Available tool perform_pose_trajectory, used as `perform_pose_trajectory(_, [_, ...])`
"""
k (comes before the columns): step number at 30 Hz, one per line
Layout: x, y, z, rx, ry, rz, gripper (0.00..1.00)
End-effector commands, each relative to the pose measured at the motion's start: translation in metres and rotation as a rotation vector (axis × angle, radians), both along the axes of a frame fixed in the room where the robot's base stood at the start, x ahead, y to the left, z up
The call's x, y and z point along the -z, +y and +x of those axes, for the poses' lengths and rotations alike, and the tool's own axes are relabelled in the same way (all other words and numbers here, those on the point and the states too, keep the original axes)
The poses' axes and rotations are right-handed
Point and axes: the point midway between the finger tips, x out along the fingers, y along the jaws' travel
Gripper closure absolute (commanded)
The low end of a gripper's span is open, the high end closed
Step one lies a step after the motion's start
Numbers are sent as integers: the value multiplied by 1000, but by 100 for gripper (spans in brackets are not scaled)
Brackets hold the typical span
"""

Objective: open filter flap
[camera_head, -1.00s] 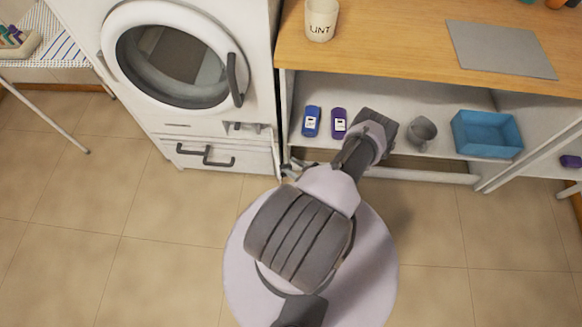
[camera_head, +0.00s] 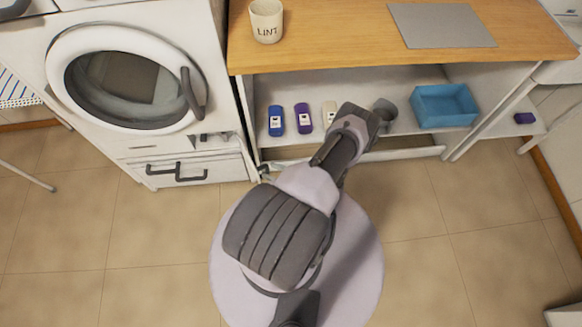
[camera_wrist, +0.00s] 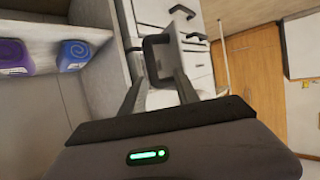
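The white dryer (camera_head: 50,104) stands at the left with its round door shut. Low on its front is a panel (camera_head: 215,170) with dark handles (camera_head: 177,172); I take this to be the filter flap area, and it looks closed. In the wrist view, dark handles (camera_wrist: 195,37) show on white fronts beyond my gripper. My gripper (camera_wrist: 163,62) has its two fingers apart, with a dark, frame-like shape between them that I cannot identify. It seems open, and no contact with the flap shows.
The wooden counter (camera_head: 330,35) holds a LINT cup (camera_head: 266,20) and a grey mat (camera_head: 440,25). Floor before the dryer is clear.

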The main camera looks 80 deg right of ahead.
Motion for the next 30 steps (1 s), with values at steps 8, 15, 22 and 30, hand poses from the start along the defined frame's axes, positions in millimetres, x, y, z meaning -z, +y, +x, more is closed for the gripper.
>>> perform_pose_trajectory(8, [-36,27,-76,11,3,2,62])
perform_pose_trajectory(15, [-47,41,-109,5,5,3,62])
perform_pose_trajectory(22, [-47,43,-111,3,5,5,62])
perform_pose_trajectory(30, [-47,43,-111,3,5,5,62])
